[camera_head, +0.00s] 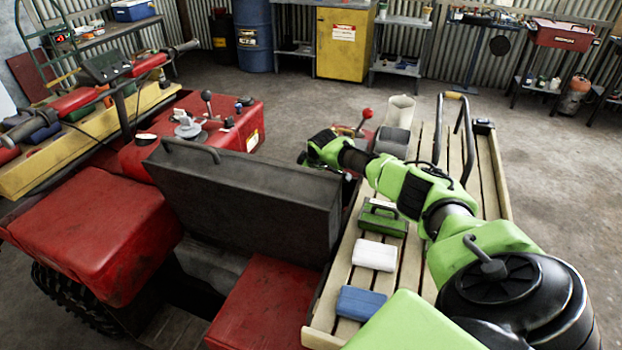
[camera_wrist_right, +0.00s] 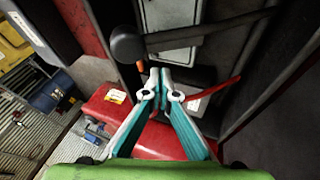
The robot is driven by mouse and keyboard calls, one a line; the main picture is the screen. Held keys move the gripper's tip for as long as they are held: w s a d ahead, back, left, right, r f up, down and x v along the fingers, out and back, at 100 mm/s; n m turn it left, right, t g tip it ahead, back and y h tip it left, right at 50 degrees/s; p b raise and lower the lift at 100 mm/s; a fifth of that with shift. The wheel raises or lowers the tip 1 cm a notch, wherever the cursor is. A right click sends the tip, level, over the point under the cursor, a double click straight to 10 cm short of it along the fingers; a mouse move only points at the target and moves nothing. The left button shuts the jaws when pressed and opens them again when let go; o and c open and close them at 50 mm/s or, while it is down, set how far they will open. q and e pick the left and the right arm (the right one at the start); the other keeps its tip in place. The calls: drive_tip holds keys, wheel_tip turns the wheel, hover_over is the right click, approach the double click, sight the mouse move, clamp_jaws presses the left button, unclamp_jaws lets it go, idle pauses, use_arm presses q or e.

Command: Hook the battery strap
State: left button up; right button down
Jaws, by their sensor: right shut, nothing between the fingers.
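In the right wrist view my right gripper (camera_wrist_right: 160,78) is shut, with its teal and white fingertips together and nothing between them. A black bar with a thick rounded end, which looks like the battery strap (camera_wrist_right: 205,34), crosses a pale grey box (camera_wrist_right: 170,14), probably the battery. The fingertips appear just below the strap's rounded end; I cannot tell if they touch it. A red cable (camera_wrist_right: 215,90) runs to the right of the fingers. In the head view the raised dark seat (camera_head: 245,200) of the red quad hides the battery, strap and fingertips. My left gripper is not in view.
A slatted wooden rack (camera_head: 340,280) lies under my right arm. It carries a green box (camera_head: 383,218), a white box (camera_head: 375,255) and a blue box (camera_head: 361,303). The raised seat stands close beside the arm. Concrete floor is clear behind the quad.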

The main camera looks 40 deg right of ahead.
drive_tip(key=shift+w+d+f, duration=0.2)
drive_tip(key=shift+d, duration=0.2)
drive_tip(key=shift+w+d+f, duration=0.15)
drive_tip(key=shift+d+f, duration=0.05)
drive_tip(key=shift+d, duration=0.15)
drive_tip(key=shift+w+d+f, duration=0.2)
drive_tip(key=shift+w+d, duration=0.05)
drive_tip(key=shift+d, duration=0.25)
use_arm(q)
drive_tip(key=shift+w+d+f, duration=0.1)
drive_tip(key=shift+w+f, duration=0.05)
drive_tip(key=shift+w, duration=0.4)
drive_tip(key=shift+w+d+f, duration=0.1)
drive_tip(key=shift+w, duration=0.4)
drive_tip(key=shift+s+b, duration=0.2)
drive_tip(key=shift+b, duration=0.1)
